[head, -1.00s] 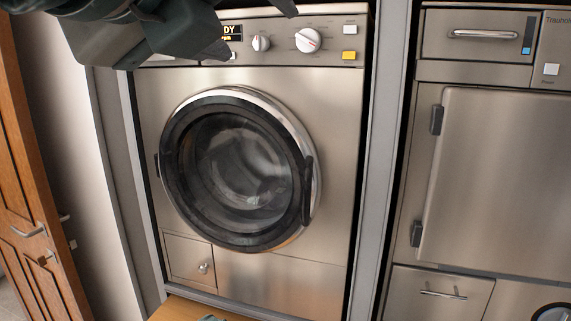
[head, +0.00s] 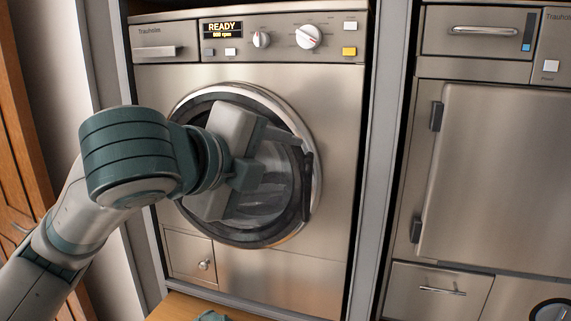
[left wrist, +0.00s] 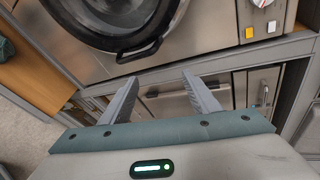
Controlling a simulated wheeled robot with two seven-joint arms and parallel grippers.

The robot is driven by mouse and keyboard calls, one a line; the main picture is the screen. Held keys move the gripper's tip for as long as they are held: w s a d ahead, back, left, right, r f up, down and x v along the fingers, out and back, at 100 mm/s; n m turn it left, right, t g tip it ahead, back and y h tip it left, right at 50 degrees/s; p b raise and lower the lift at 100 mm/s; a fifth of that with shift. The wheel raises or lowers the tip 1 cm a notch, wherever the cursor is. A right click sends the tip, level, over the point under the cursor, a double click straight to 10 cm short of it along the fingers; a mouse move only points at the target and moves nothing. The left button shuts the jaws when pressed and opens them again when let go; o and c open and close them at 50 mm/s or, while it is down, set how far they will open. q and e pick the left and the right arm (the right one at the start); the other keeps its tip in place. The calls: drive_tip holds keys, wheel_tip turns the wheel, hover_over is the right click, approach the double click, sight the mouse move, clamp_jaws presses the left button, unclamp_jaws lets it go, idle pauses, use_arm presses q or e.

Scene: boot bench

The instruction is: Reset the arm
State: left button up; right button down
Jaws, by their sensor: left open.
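My left gripper (head: 278,156) is in front of the washing machine's round door in the head view, its fingers pointing right toward the dark door handle (head: 307,185). In the left wrist view the two grey fingers (left wrist: 160,80) stand apart with nothing between them. The door handle (left wrist: 139,51) lies beyond the fingertips there, with a gap between. The washing machine (head: 290,267) has its round door shut, and its display (head: 222,29) reads READY. My left arm hides part of the door. My right gripper is not in view.
A second steel machine (head: 500,180) stands to the right behind a grey upright (head: 382,150). A wooden door (head: 22,190) is at far left. A wooden surface (head: 172,308) lies below the washer, with a partly seen teal item (head: 212,316) at the bottom edge.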

use_arm(q)
wheel_tip(320, 180, down, 21)
drive_tip(key=w+a+n+g, duration=0.2)
drive_tip(key=w+a+n, duration=0.1)
drive_tip(key=n, duration=0.6)
drive_tip(key=s+a+f+n+g+y, duration=0.1)
drive_tip(key=s+a+f+n, duration=0.2)
drive_tip(key=f, duration=0.6)
drive_tip(key=s+a+f+n+g+y, duration=0.1)
drive_tip(key=s+a+f+n, duration=0.15)
drive_tip(key=f, duration=0.65)
drive_tip(key=s+a+f+n+g+y, duration=0.25)
drive_tip(key=s+a+f+n, duration=0.3)
drive_tip(key=s+f, duration=0.65)
drive_tip(key=s+a+f+n+g+y, duration=0.25)
drive_tip(key=s+a+f+n, duration=0.35)
drive_tip(key=s+f, duration=0.65)
wheel_tip(320, 180, down, 25)
drive_tip(key=s+m, duration=0.1)
drive_tip(key=s, duration=0.1)
drive_tip(key=s+a+f, duration=0.1)
drive_tip(key=s+f, duration=0.7)
drive_tip(key=f, duration=0.1)
drive_tip(key=s+a+f+g, duration=0.1)
drive_tip(key=s+a+f, duration=0.1)
drive_tip(key=s+f, duration=0.7)
drive_tip(key=shift+s+a+f+m+g, duration=0.15)
drive_tip(key=shift+a+f+m+g, duration=0.15)
drive_tip(key=shift+f, duration=0.15)
